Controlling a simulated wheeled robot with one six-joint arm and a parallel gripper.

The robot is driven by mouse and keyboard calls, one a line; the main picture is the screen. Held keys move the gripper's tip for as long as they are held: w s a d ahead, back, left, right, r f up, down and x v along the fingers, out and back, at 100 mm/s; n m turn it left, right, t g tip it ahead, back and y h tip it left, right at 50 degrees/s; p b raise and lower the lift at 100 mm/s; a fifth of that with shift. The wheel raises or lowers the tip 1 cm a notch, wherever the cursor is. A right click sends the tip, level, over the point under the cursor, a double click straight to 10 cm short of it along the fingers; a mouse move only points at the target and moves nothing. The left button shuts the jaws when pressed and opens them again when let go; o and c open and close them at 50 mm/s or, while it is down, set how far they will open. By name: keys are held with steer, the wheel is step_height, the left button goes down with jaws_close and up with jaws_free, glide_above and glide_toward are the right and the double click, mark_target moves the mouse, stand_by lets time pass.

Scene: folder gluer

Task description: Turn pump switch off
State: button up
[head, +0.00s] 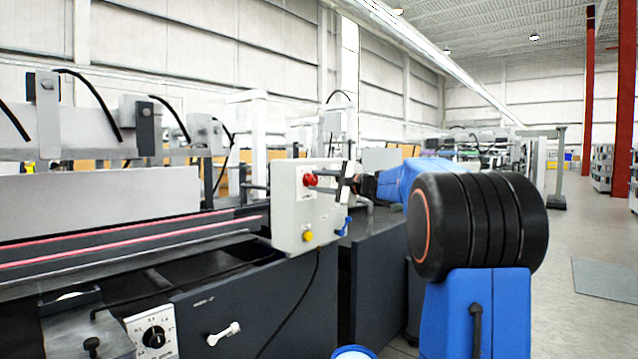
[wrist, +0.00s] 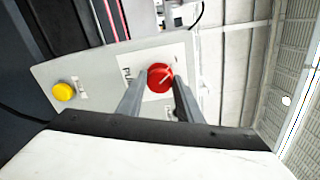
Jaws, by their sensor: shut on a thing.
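The pump switch is a red rotary knob (head: 309,180) on the front of a light grey control box (head: 290,232). In the wrist view the red knob (wrist: 159,77) sits between the two fingers of my gripper (wrist: 162,84), on a white label plate with lettering that I cannot fully read. A light mark runs slantwise across the knob's face. My gripper (head: 328,184) reaches the box from the right in the head view and is shut on the red knob. The fingers hide parts of the knob's sides.
A yellow button (head: 308,236) sits low on the same box, and shows in the wrist view (wrist: 63,91). A dial (head: 153,337) and a white handle (head: 223,334) are on the machine's dark side at lower left. Open floor lies at right.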

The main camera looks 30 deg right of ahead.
steer(key=o, duration=1)
steer(key=shift+s, duration=0.1)
steer(key=v, duration=1.7)
steer(key=shift+s, duration=0.1)
steer(key=s+a+f+n+g, duration=0.3)
steer(key=s+a+f, duration=0.1)
steer(key=a+f, duration=0.4)
steer(key=s+a+f+n+g, duration=0.25)
steer(key=s+a+f, duration=0.25)
steer(key=a, duration=0.5)
steer(key=s+a+f+n+g, duration=0.3)
steer(key=s+a+f+g, duration=0.1)
steer(key=a+f, duration=0.4)
steer(key=s+f+n+g+h, duration=0.1)
steer(key=s+f+n+h, duration=0.1)
steer(key=s+f, duration=0.4)
steer(key=s+a+f+n+h, duration=0.1)
steer(key=s+f+n+h, duration=0.1)
steer(key=s+f+n, duration=0.2)
steer(key=s+a+f+n+g+h, duration=0.1)
steer(key=s+f+n+h, duration=0.1)
steer(key=s+f, duration=0.6)
steer(key=shift+s+a+n+g, duration=0.15)
steer(key=shift+s+n+g, duration=0.35)
steer(key=shift+s, duration=1.15)
